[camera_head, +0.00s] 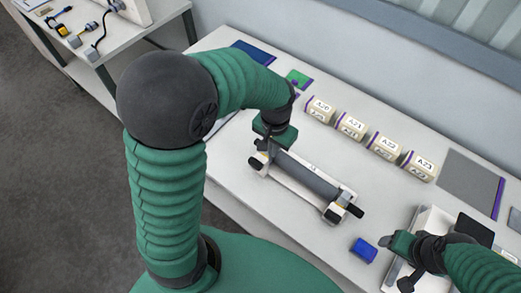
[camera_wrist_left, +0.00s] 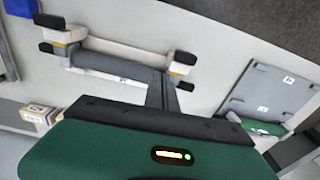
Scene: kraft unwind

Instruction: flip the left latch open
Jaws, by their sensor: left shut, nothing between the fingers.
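The unwind unit, a dark grey roller (camera_head: 306,176) on a white base, lies across the middle of the table. The left latch (camera_head: 256,163) is a small black handle at the roller's left end, partly hidden by my left gripper. In the left wrist view that end shows black handle parts (camera_wrist_left: 184,58). My left gripper (camera_head: 264,147) is shut and empty, pointing down close by this end; I cannot tell whether it touches the latch. The right latch (camera_head: 354,210) is black, at the other end. My right gripper (camera_head: 386,242) is at the lower right; its jaws are unclear.
A blue block (camera_head: 364,250) lies in front right, near a white tray (camera_head: 426,222). A grey mat (camera_head: 470,180) is at the right. A side table with tools (camera_head: 74,38) stands back left.

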